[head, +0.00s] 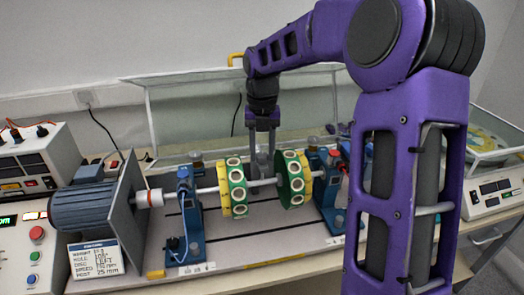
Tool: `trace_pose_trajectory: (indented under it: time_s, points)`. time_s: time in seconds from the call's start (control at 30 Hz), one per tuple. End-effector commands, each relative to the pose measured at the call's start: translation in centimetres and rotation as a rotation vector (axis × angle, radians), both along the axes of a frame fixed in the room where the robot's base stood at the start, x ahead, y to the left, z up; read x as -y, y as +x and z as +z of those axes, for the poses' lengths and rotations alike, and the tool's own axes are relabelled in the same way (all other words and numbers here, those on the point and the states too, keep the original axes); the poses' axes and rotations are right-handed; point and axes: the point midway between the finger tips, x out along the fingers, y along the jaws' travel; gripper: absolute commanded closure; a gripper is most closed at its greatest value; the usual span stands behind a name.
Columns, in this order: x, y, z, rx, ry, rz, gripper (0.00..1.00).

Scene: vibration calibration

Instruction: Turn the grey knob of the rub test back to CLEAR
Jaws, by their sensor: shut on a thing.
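My gripper (262,138) points straight down behind the shaft, between the two green-and-yellow discs. Its fingers are shut on the top of a grey part, which I take to be the grey knob (262,147). The knob is small and mostly hidden by the fingers. A grey upright piece (257,168) stands just below it, close to the shaft (262,182). The CLEAR mark and the angle of the knob cannot be made out.
The left disc (238,188) and right disc (297,178) flank my gripper closely. Blue bearing stands (186,205) hold the shaft, with a blue motor (85,207) at left. A clear guard (190,115) stands behind. A placard (95,257) sits in front.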

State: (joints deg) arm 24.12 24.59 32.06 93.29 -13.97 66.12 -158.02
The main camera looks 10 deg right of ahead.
Motion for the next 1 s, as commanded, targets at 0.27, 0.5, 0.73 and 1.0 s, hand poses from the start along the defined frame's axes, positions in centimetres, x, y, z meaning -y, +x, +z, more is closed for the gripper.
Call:
trace_pose_trajectory:
  time_s: [0.27, 0.5, 0.73, 1.0]
  points:
    - [-0.02, 0.02, 0.04, 0.001, 0.0, 0.055, 1.0]
    - [-0.01, 0.01, 0.04, 0.001, 0.0, 0.059, 1.0]
    - [0.0, 0.0, 0.03, 0.0, 0.0, 0.058, 0.46]
    - [0.02, 0.0, 0.01, 0.0, 0.0, 0.058, 0.28]
